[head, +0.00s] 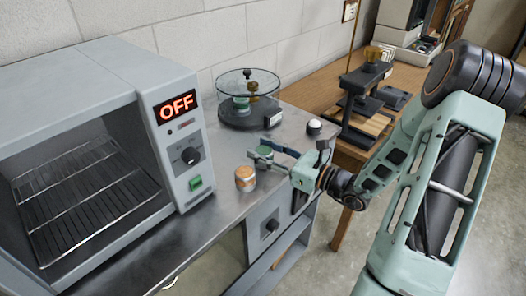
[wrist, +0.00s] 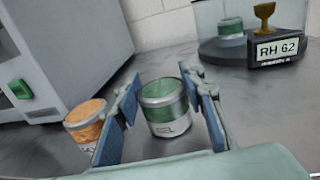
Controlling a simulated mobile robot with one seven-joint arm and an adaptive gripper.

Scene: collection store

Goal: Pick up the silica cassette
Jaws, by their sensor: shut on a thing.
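A silica cassette with a green top band and a pale label (wrist: 163,112) stands between the blue-padded fingers of my gripper (wrist: 166,112) in the wrist view. My gripper (head: 268,157) is shut on this green cassette, low over the grey metal counter. In the head view the green cassette (head: 265,151) is partly hidden by the fingers. A second cassette, with an orange band (head: 245,178), stands upright on the counter to the left of my gripper. It also shows in the wrist view (wrist: 86,122), just outside the left finger.
An oven (head: 170,110) with an OFF display and a wire rack stands at left. Behind my gripper is a round glass chamber (head: 248,98) with a green canister inside and an "RH 62" display (wrist: 276,50). A wooden table (head: 310,92) with a press stands at right.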

